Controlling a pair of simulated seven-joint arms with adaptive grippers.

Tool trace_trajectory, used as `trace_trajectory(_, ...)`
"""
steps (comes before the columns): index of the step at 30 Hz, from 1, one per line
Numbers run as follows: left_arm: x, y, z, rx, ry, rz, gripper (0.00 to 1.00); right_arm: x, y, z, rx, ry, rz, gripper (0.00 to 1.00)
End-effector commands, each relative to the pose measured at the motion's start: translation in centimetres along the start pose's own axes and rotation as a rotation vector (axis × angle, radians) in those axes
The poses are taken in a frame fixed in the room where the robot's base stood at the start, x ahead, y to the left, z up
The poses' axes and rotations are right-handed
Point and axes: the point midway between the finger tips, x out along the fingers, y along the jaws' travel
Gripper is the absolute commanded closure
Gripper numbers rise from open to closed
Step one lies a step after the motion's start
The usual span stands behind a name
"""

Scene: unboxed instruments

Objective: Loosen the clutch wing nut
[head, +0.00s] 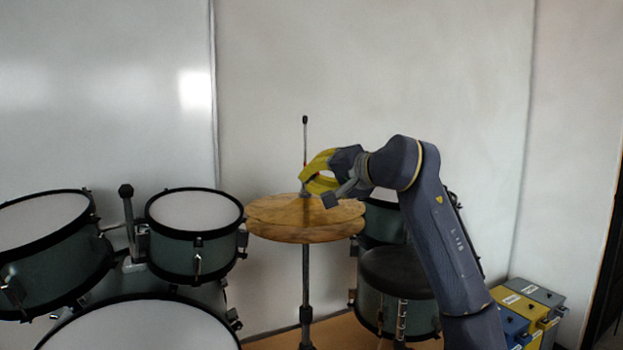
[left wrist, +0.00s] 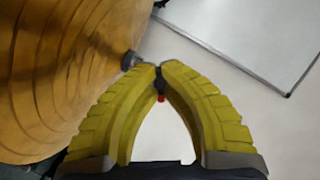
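The hi-hat's wooden-looking cymbals (head: 305,222) sit on a stand with a thin upright rod (head: 305,135). My left gripper (head: 304,180) is at this rod just above the cymbals, its yellow fingers pointing left. In the left wrist view its fingertips (left wrist: 158,72) come close together on a small dark part of the clutch, which I take for the wing nut (left wrist: 158,80). A small red spot shows just below it. The fingers hide most of the nut. The cymbal (left wrist: 60,70) fills the left of that view, close beside the fingers. My right gripper is not in view.
Drums stand at the left, with a small tom (head: 195,220) near the cymbals and a large drum (head: 145,325) in front. A dark round stool or drum top (head: 395,270) is below my arm. Blue, yellow and grey boxes (head: 535,305) stand at the lower right.

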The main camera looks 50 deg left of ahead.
Motion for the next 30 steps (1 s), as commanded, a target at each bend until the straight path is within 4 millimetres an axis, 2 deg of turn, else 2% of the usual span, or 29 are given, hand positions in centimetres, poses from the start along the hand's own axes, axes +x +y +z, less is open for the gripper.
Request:
trace_trajectory(18, -0.02, -0.07, -0.01, -0.525, 0.001, 0.219, 1.00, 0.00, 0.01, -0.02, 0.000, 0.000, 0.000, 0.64)
trace_trajectory(30, 0.02, -0.07, 0.03, -0.735, 0.000, 0.304, 1.00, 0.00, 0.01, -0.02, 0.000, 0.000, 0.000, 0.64)
